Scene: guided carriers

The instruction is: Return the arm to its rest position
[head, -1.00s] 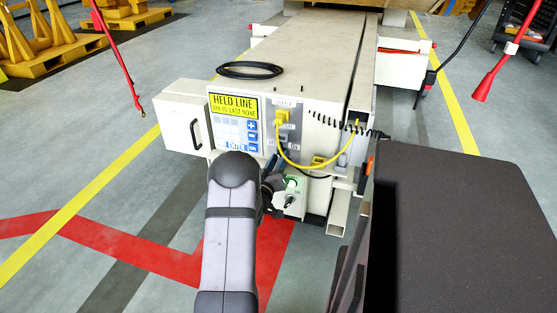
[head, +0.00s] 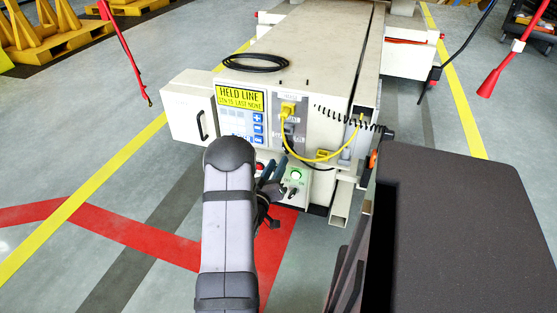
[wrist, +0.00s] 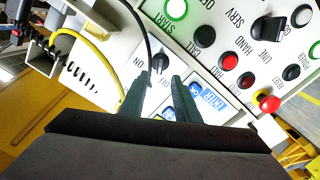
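My gripper (head: 272,172) is at the lower front of a white carrier (head: 320,60), in front of its control panel. My arm (head: 229,215) reaches forward, bent at the rounded joint, and covers part of the carrier's front. A lit green start button (wrist: 176,9) shows beyond the fingers in the wrist view. It also shows right of the gripper in the head view (head: 296,174).
A yellow display (head: 241,98) reads "HELD LINE". A yellow cable (head: 310,157) and a black coiled cord (head: 345,116) hang close to the gripper. A red button (wrist: 268,103) and black knobs sit on the panel. Open floor lies left, past a white side box (head: 187,108).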

